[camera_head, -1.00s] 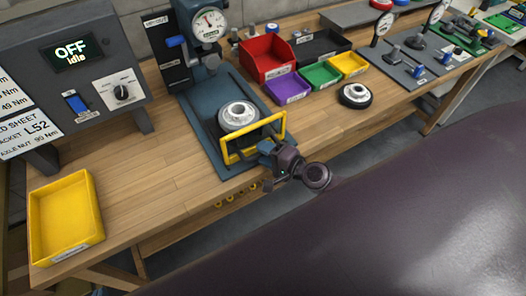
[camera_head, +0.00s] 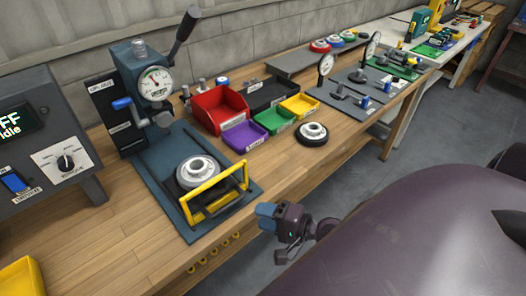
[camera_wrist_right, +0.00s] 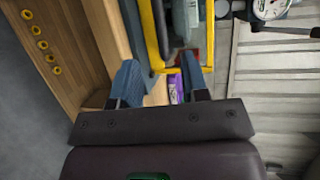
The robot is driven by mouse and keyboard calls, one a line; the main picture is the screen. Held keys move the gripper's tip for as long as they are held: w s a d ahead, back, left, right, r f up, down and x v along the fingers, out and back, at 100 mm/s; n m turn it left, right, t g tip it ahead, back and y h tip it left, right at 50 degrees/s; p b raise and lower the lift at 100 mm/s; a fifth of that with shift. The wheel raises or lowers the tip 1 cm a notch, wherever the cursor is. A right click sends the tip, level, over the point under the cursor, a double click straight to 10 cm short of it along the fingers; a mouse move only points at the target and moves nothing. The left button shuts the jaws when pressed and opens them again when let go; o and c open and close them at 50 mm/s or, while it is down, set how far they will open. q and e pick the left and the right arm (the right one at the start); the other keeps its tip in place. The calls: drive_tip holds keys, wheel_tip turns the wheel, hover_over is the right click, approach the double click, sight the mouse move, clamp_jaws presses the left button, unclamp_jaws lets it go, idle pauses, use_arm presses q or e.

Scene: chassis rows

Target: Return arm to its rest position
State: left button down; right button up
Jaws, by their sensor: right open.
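My right gripper (camera_head: 268,217) hangs just in front of the bench's front edge, at the right of the yellow guard frame, in the head view. In the right wrist view its two blue fingers (camera_wrist_right: 160,85) stand wide apart with nothing between them. Past them are the yellow frame (camera_wrist_right: 160,45) and part of the bench (camera_wrist_right: 108,30). My right arm's large dark link fills the lower right of the head view. My left gripper is not in view.
The blue press (camera_head: 140,100) with a gauge holds a metal hub (camera_head: 198,173) behind the yellow frame. Red (camera_head: 218,110), purple (camera_head: 243,137), green and yellow bins stand to its right, near a black-rimmed hub (camera_head: 312,134). A control box (camera_head: 40,140) stands left. Floor shows at the right.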

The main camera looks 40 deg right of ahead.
idle(0.4)
drive_tip(key=s+f+n+g+h, duration=0.3)
drive_tip(key=s+f+n+h, duration=0.3)
drive_tip(key=f+n, duration=0.5)
drive_tip(key=shift+d+n+h, duration=0.3)
drive_tip(key=shift+n+h, duration=0.1)
drive_tip(key=shift+n, duration=1.6)
